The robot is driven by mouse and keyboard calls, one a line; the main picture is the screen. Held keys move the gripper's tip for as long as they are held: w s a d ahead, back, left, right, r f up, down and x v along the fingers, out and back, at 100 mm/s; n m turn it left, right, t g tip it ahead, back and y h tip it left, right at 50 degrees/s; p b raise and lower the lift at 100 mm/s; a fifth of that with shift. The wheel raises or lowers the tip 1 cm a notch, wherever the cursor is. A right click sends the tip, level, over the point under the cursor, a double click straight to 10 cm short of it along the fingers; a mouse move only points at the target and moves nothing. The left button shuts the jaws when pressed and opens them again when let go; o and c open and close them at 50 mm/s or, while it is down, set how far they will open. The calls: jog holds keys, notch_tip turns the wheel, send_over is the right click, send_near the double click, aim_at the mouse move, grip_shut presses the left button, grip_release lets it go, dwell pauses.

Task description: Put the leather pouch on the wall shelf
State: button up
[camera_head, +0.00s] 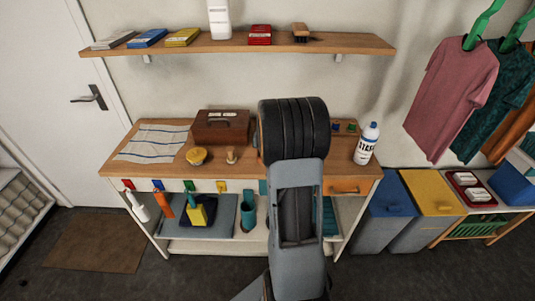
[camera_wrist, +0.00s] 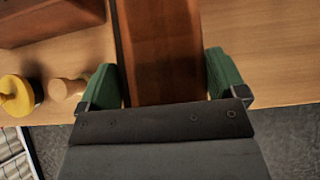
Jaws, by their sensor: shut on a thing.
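The leather pouch (camera_wrist: 165,50) is brown and fills the middle of the wrist view. My gripper (camera_wrist: 165,82) is shut on it, with one green fingertip at each side. In the head view my own arm hides the pouch and the fingertips. I cannot tell whether the pouch touches the bench below it. The wall shelf (camera_head: 225,46) is a long wooden board, high on the wall and above the workbench.
The shelf carries flat packets at left, a white bottle (camera_head: 219,20), a red packet (camera_head: 260,35) and a brush (camera_head: 300,32). The workbench (camera_head: 150,167) bears a brown box (camera_head: 221,128), a striped cloth, a yellow tin (camera_head: 196,156) and a white bottle (camera_head: 366,144). The shelf's right end is clear.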

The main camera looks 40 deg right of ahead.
jog(key=shift+b+x, duration=0.6)
jog(key=shift+x, duration=1.55)
notch_tip(320, 180, down, 4)
jog(key=b, duration=0.3)
jog(key=shift+r, duration=0.3)
jog(key=o, duration=0.7)
jog(key=shift+f, duration=0.2)
jog(key=shift+o, duration=0.7)
jog(key=shift+r, duration=0.15)
